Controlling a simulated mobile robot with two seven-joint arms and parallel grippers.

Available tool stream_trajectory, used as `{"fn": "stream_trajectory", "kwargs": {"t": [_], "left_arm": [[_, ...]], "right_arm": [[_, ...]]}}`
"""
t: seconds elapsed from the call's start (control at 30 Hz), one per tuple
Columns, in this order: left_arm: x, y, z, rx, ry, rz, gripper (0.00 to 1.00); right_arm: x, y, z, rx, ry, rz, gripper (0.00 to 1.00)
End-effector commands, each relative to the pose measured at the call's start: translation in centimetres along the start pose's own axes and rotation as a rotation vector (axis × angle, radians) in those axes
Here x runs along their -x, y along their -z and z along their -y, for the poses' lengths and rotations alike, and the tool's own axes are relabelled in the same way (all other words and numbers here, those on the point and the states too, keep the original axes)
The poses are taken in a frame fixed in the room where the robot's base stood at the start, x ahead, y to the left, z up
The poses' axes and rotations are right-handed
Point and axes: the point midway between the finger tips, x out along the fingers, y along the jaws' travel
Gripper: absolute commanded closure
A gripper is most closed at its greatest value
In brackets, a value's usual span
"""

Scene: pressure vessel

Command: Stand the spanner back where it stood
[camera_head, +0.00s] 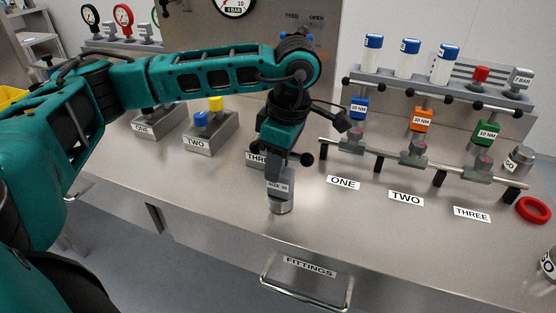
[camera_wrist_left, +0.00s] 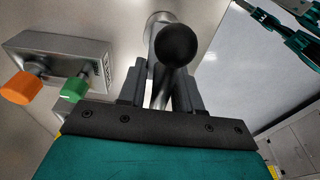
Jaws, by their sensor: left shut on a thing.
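The spanner (camera_head: 281,206) has a grey body with a "SIZE 30" tag, a round metal lower end and black ball ends on its handle. My left gripper (camera_head: 279,168) points down and is shut on its upper part. The spanner is roughly upright over the front part of the steel bench, left of the ONE label; I cannot tell whether its lower end touches the bench. In the left wrist view a black ball of the spanner (camera_wrist_left: 178,46) stands out between my two fingers (camera_wrist_left: 163,95). My right gripper is not in view.
Block TWO (camera_head: 211,135) with blue and yellow knobs is left of my gripper; block THREE (camera_head: 257,159) is partly hidden behind it. A rack (camera_head: 440,84) with coloured torque tools stands right. A red ring (camera_head: 533,210) lies far right. The bench front (camera_head: 190,188) is clear.

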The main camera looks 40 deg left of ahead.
Motion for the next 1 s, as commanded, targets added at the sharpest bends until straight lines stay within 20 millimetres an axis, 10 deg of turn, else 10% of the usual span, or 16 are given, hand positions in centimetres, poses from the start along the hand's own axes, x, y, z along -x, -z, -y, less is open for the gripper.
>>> {"fn": "stream_trajectory", "kwargs": {"t": [0.17,0.2,0.47,1.0], "left_arm": [[-0.3,-0.1,0.0,0.000,-0.002,0.001,1.00],[-0.4,-0.1,0.0,0.000,0.001,0.000,0.65],[-0.3,-0.1,0.0,0.000,0.001,0.000,0.41],[3.7,-0.1,-0.1,-0.002,-0.004,0.003,0.41]], "right_arm": [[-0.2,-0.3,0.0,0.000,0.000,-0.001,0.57],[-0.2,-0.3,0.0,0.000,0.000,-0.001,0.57],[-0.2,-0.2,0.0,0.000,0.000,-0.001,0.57],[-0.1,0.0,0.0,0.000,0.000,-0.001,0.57]]}}
